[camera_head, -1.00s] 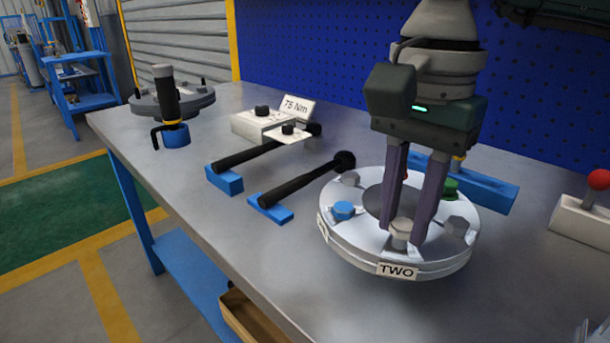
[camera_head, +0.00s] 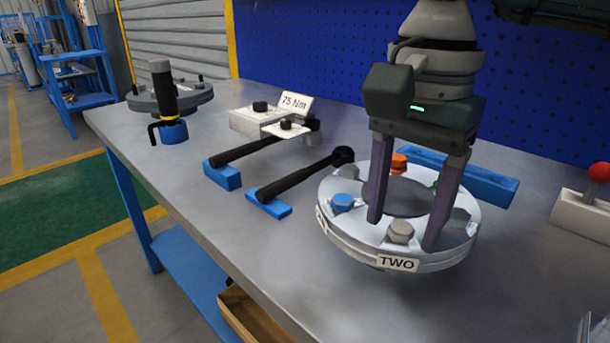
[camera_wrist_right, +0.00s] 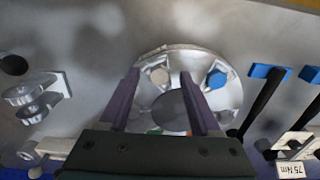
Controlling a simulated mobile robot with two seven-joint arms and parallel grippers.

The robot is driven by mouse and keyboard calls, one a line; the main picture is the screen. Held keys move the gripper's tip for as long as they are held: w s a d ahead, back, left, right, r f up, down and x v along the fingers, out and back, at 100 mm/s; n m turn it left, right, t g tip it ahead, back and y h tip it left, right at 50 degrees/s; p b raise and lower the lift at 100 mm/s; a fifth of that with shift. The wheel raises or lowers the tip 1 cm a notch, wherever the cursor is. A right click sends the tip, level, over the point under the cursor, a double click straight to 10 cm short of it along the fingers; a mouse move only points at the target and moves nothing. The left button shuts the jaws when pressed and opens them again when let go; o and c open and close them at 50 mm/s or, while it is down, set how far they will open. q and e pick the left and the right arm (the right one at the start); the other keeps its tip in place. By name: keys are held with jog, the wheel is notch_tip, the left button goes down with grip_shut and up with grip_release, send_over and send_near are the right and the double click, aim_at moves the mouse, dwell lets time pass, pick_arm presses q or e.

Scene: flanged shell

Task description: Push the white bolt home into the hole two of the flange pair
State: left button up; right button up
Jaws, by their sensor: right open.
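The white bolt (camera_head: 400,231) stands upright in the flange pair (camera_head: 345,243), just behind the plate marked TWO (camera_head: 398,263). Its pale hex head shows above the top face; I cannot tell whether a gap is left under it. In the right wrist view the white bolt (camera_wrist_right: 160,76) lies between the fingertips. My right gripper (camera_head: 403,233) is open, its two purple fingers on either side of the bolt head and apart from it. The right wrist view also shows my right gripper (camera_wrist_right: 160,76) open and empty. My left gripper is in neither view.
The flange also carries a blue bolt (camera_head: 342,202), an orange bolt (camera_head: 399,163) and grey ones. Two black-handled tools lie on blue rests (camera_head: 268,205) to the left. A blue block (camera_head: 490,188) stands behind, and a red-knobbed white block (camera_head: 585,215) at right.

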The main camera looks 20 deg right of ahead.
aim_at(401, 226)
notch_tip(401, 226, up, 10)
dwell(0.5)
